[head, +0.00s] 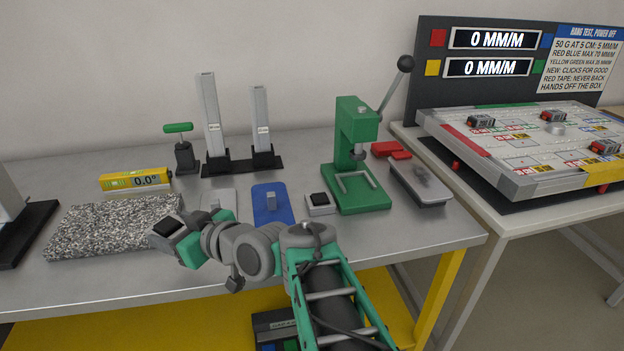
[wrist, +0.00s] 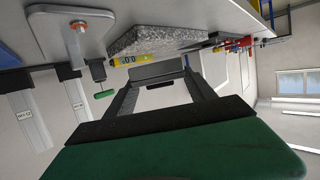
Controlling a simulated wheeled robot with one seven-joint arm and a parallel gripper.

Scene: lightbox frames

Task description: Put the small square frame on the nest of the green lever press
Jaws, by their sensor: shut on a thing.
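The green lever press (head: 352,125) stands at the right of the bench, its black-knobbed lever raised. Its nest (head: 358,186), a pale U-shaped rail on the green base, looks empty. My gripper (head: 166,229) is at the bench's front left, by the granite slab, far left of the press. In the wrist view my gripper (wrist: 158,80) is shut on a grey piece (wrist: 158,71) held across its fingertips. I take this for the small square frame; it shows nearly edge-on, so its full outline is hidden.
A granite slab (head: 110,228), yellow level (head: 135,180), steel plate (head: 217,198), blue plate (head: 284,205) and small dark-topped block (head: 320,210) lie along the bench. Two posts (head: 211,120) stand behind. A grey tray (head: 422,188) is right of the press.

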